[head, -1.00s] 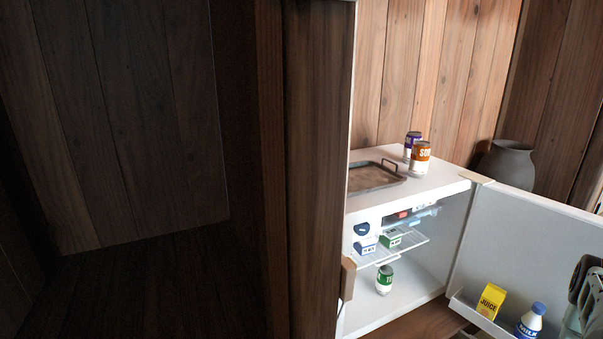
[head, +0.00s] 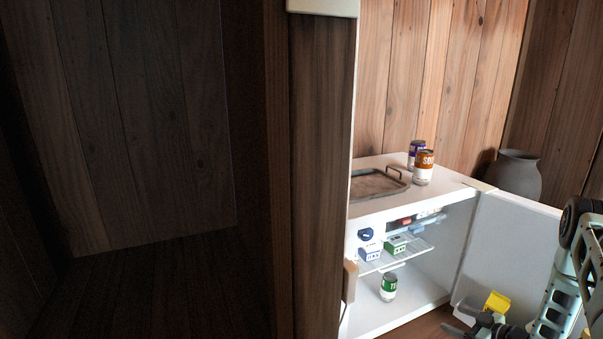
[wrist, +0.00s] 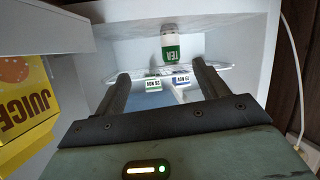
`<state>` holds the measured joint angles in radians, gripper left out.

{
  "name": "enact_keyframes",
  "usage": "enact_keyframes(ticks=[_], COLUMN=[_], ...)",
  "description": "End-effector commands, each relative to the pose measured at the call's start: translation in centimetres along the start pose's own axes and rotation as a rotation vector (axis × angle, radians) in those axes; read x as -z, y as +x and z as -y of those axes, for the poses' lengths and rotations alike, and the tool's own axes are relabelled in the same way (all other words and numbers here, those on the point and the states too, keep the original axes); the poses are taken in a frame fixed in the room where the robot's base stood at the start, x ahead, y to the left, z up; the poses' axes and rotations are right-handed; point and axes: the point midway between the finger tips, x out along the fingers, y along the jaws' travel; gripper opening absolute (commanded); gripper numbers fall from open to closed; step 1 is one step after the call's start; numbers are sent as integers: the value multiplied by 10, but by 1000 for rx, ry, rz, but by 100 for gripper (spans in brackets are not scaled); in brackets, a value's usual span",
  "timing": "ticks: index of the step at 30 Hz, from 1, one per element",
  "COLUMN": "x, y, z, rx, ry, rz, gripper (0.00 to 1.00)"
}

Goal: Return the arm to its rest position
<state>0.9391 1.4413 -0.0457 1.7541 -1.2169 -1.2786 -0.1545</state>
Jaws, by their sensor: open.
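My arm stands at the right edge of the head view, in front of the open fridge door (head: 507,235). My gripper (head: 476,326) is low at the picture's bottom edge, partly cut off. In the wrist view its two dark fingers are apart with nothing between them (wrist: 160,72). That view looks into the fridge and is upside down, with a green and white tea can (wrist: 170,45) and two small cartons, one green (wrist: 153,85) and one blue (wrist: 181,80), beyond the fingers. A yellow juice carton (wrist: 25,105) is close beside the gripper at left.
The white fridge (head: 405,310) stands open. A tray (head: 378,184), an orange soup can (head: 423,168) and a purple can (head: 415,148) are on top. A grey vase (head: 515,175) stands behind. A dark wooden post (head: 322,180) blocks the view at left.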

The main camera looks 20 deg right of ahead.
Motion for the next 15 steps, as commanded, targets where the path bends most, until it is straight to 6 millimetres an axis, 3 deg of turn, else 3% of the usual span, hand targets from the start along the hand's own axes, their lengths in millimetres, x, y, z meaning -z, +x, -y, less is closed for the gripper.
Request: enact_keyframes(ticks=[4, 8, 11, 15], x=[54, 106, 146, 200], y=[24, 38, 42, 36], z=[-17, -19, -9, 17], rx=[-32, -79, -115, -163], ry=[-44, -54, -49, -19], rz=[148, 292, 392, 518], gripper=[73, 73, 73, 73])
